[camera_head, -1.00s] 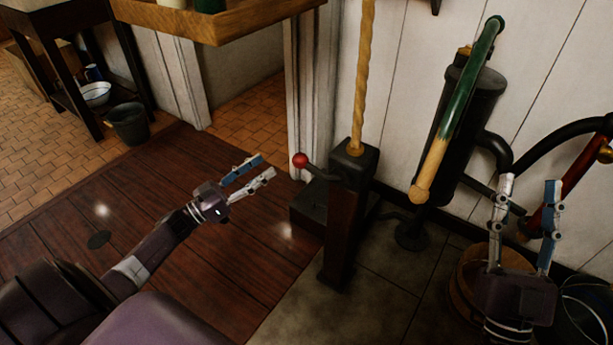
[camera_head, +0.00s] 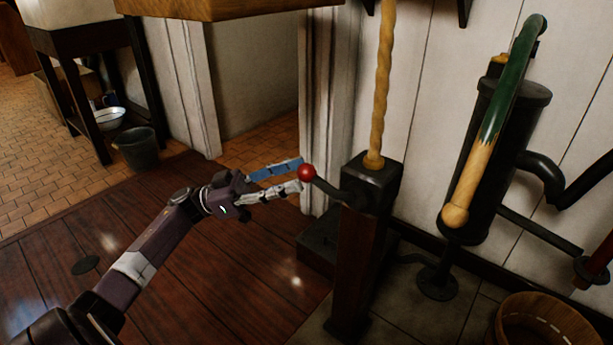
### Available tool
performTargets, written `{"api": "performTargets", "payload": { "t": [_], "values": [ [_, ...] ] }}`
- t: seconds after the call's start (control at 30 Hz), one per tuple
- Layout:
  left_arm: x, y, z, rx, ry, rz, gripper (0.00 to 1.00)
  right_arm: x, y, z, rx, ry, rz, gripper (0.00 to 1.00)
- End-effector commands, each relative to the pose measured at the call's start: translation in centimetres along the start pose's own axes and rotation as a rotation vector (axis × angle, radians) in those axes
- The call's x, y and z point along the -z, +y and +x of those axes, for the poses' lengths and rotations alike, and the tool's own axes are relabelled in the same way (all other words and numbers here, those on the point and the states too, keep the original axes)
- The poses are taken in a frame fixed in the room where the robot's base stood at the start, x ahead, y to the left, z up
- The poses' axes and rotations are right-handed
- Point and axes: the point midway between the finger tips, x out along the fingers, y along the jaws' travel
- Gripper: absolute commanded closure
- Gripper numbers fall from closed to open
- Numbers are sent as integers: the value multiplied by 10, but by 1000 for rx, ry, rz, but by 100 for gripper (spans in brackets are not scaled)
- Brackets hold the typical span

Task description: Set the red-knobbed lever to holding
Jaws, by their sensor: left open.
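The red-knobbed lever (camera_head: 307,173) has a round red ball on a short dark arm. The arm runs left from the black head of a dark post (camera_head: 361,250). A twisted rope-like rod (camera_head: 384,80) rises from the top of the post. My left gripper (camera_head: 300,174) reaches in from the left with its fingers pointing right. It is open, one blue finger above and one pale finger below, with the tips right beside the red knob. I cannot tell whether they touch it. My right gripper is out of view.
A black pump with a green and wooden handle (camera_head: 494,120) stands on the wall at right. A wooden bucket (camera_head: 545,322) sits at lower right. A wooden shelf (camera_head: 220,8) overhangs the top. A grey bucket (camera_head: 137,149) stands at back left.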

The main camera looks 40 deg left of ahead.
Motion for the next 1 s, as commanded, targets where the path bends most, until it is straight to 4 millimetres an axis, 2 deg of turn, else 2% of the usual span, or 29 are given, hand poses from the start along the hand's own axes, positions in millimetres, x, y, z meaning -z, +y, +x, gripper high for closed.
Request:
{"api": "performTargets", "payload": {
  "t": [0.1, 0.23, 0.57, 1.0],
  "values": [
    [-2, 0, 17, -2, 1, 2, 53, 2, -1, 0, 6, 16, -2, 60],
    [-2, 0, 30, 0, 0, 0, 53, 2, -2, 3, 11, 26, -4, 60],
    [0, 0, 35, 2, 0, 0, 53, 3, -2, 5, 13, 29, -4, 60],
    [-1, 0, 35, 2, -1, 0, 100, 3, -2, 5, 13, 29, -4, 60]
  ]
}}
